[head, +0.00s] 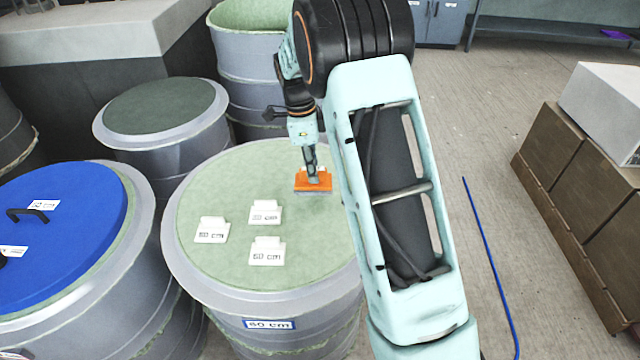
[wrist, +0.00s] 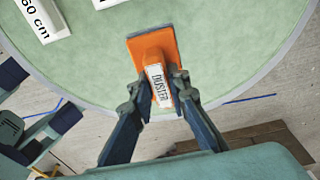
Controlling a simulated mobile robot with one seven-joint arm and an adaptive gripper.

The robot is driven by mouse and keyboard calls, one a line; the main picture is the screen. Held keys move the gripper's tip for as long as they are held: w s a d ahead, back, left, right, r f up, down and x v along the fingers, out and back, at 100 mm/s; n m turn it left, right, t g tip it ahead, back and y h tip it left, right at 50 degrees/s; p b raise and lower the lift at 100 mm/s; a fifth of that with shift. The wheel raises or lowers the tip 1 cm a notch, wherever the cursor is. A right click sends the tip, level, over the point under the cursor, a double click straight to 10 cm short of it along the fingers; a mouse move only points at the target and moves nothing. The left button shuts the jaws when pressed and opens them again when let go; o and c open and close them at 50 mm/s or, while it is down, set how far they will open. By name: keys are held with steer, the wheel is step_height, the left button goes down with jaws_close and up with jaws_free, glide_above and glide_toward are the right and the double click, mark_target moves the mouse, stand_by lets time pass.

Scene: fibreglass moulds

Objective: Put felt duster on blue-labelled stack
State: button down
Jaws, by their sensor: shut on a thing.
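The felt duster is an orange block (head: 313,184) with a dark grey felt underside. In the wrist view the duster (wrist: 150,45) has a white tag reading "DUSTER". My gripper (head: 312,173) is shut on the duster from both sides, as the wrist view of the fingers (wrist: 158,88) shows. The duster is over the right rear part of the blue-labelled stack's pale green round top (head: 225,268). I cannot tell if it touches that top. A blue-bordered label (head: 269,324) reading "50 cm" is on the stack's front side.
Brown boxes (head: 580,180) stand right; floor between is mostly clear.

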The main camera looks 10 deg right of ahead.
mark_target(322, 184)
steer(key=d+f, duration=0.1)
steer(key=w+d+f, duration=0.1)
steer(key=shift+f, duration=0.35)
steer(key=shift+d+f, duration=0.2)
steer(key=shift+f, duration=1.55)
steer(key=shift+f, duration=0.1)
steer(key=c, duration=1.8)
jaws_free()
steer(key=shift+c, duration=0.2)
steer(key=r, duration=0.4)
steer(key=a+r, duration=0.1)
steer(key=r, duration=0.7)
steer(key=shift+w+a+r, duration=0.1)
steer(key=shift+a, duration=0.15)
